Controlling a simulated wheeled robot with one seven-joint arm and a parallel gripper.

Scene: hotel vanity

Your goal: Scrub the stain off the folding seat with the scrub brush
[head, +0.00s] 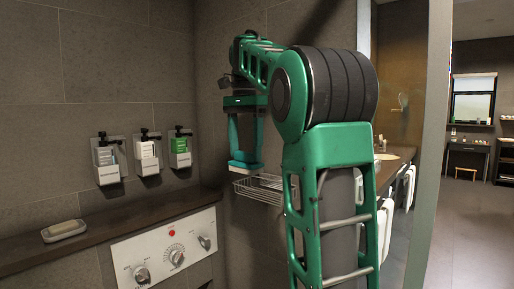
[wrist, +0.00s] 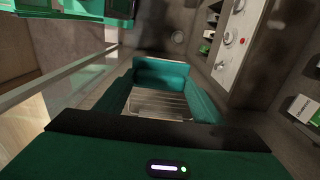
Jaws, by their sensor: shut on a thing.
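My gripper (head: 243,163) hangs low in the corner, pointing down, its teal fingers just above and beside a wire rack. In the wrist view the teal fingers (wrist: 160,90) frame a pale slatted surface (wrist: 157,104) below. I cannot tell whether it is the rack or the folding seat. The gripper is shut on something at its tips. A teal block bridges the fingertips; the scrub brush is not clearly distinguishable from the fingers. I can make out no stain in either view.
The wire rack (head: 262,188) is fixed near the corner. A dark ledge (head: 110,230) at left bears a soap dish (head: 64,230), above a white dial panel (head: 168,254). Several dispensers (head: 146,155) hang on the wall. A counter with towels (head: 390,185) lies behind my arm at right.

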